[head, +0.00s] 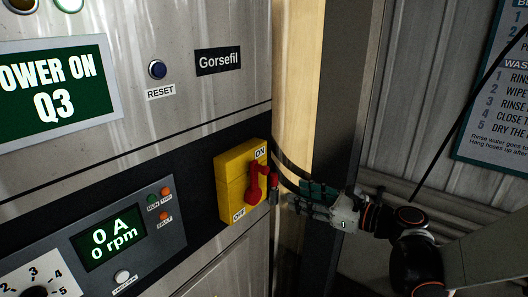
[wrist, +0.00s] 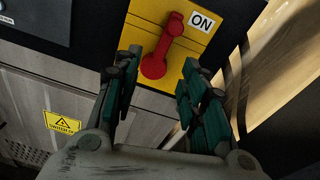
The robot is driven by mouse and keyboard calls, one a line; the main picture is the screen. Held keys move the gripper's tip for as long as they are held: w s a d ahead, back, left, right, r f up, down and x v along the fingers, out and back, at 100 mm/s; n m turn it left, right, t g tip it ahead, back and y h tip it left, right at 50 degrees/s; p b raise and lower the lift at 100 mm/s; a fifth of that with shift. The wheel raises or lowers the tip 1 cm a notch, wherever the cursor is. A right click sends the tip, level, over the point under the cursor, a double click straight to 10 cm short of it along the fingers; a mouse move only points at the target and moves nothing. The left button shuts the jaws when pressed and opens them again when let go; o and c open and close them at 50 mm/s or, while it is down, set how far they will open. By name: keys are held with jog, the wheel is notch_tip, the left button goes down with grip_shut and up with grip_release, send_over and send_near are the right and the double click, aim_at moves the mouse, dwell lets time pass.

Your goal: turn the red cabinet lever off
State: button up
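The red lever (head: 255,187) is mounted on a yellow switch plate (head: 230,180) on the cabinet front. The plate is marked ON at the top and OFF at the lower left. In the wrist view the red lever (wrist: 166,48) slants, with its narrower end beside the ON label and its rounded end lower, towards my gripper. My gripper (wrist: 160,65) is open, with green-padded fingers on the left and right of the lever's lower end. In the head view my gripper (head: 282,190) is close to the lever's right side; contact cannot be told.
A display panel (head: 115,238) with a dial is left of the switch, and a blue reset button (head: 157,69) is above. The cabinet's right edge is near my gripper, with a dark post (head: 340,100) behind. A wall sign (head: 495,100) hangs at right.

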aim_at(267, 171)
jog(key=shift+m+t+y, duration=0.3)
jog(key=shift+m+y, duration=0.2)
jog(key=shift+m, duration=0.4)
jog(key=x, duration=0.4)
jog(key=r+x, duration=0.1)
jog(key=x, duration=0.4)
jog(key=w+r+p+x, duration=0.1)
jog(key=x, duration=0.3)
jog(key=shift+w+d+r, duration=0.1)
jog(key=shift+w+d, duration=0.05)
jog(key=shift+d, duration=0.05)
jog(key=shift+c, duration=0.6)
grip_shut()
